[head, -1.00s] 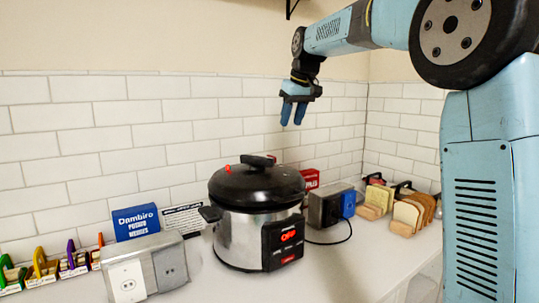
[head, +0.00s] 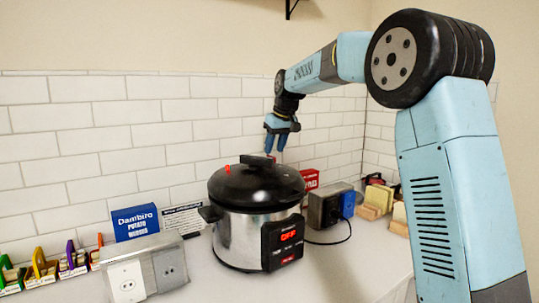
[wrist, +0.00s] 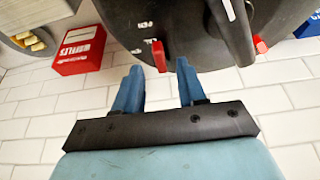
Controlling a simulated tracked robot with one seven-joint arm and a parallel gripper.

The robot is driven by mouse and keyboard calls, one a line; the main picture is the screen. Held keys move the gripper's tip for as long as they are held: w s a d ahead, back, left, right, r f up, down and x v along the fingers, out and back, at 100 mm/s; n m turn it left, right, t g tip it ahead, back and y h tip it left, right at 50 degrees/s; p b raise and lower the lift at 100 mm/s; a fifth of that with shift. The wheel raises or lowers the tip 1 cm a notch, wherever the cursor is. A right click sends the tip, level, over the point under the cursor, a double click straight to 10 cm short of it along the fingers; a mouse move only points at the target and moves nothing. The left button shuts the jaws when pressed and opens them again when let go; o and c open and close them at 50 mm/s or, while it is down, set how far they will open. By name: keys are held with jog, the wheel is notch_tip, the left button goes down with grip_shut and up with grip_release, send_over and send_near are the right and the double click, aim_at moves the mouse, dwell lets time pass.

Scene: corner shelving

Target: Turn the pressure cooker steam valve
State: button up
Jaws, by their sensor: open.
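The pressure cooker (head: 237,240) stands upright on the counter, with a black lid (head: 245,185) and a lid handle. In the wrist view a red valve lever (wrist: 158,57) sits at the lid's edge beside small white markings. A second red piece (wrist: 260,44) shows further right there, and at the lid's left in the head view (head: 227,169). My gripper (head: 275,149) is open above the back of the lid, fingers pointing down. In the wrist view its fingertips (wrist: 159,68) lie either side of the red lever, apparently with gaps; I cannot tell their exact height.
A red box (head: 309,181) and a grey appliance (head: 326,208) stand right of the cooker. A blue box (head: 135,222) and a grey socket unit (head: 144,267) stand left. The tiled wall (head: 100,150) is close behind. Free counter lies at the front right.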

jog(key=shift+x, duration=1.65)
